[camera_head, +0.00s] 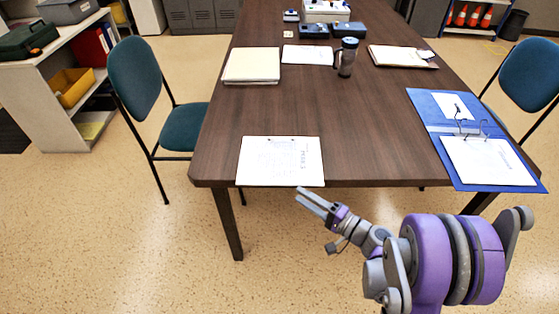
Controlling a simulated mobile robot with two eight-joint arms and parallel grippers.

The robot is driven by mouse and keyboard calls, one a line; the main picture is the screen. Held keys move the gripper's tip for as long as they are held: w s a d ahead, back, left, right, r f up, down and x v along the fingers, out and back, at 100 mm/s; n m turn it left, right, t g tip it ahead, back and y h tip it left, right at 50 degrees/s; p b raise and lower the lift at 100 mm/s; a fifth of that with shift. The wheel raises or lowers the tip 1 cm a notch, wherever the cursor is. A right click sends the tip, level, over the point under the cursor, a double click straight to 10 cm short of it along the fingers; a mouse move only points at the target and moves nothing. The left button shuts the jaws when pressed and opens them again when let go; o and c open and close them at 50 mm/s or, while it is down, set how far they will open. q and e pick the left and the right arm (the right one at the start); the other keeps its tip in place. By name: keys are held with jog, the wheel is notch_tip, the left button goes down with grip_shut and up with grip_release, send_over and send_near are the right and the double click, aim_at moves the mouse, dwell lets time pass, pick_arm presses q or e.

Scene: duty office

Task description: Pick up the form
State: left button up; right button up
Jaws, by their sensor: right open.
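A white form (280,161) with handwriting and two punched holes or clips at its top lies flat at the near edge of the brown table (310,110). My right gripper (314,200) is in front of the table's near edge, just below and right of the form in the picture. Its two fingers point left toward the form, appear apart and hold nothing. It does not touch the form. My left gripper is not in view.
An open blue binder (450,181) overhangs the table's right edge. Teal chairs stand left (137,75) and right (530,75). The tabletop's middle is clear.

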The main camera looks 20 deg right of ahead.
jog(key=x, duration=0.7)
jog(key=shift+f+b, duration=0.3)
jog(key=shift+f, duration=0.05)
jog(key=shift+w, duration=0.1)
grip_shut()
dwell(0.9)
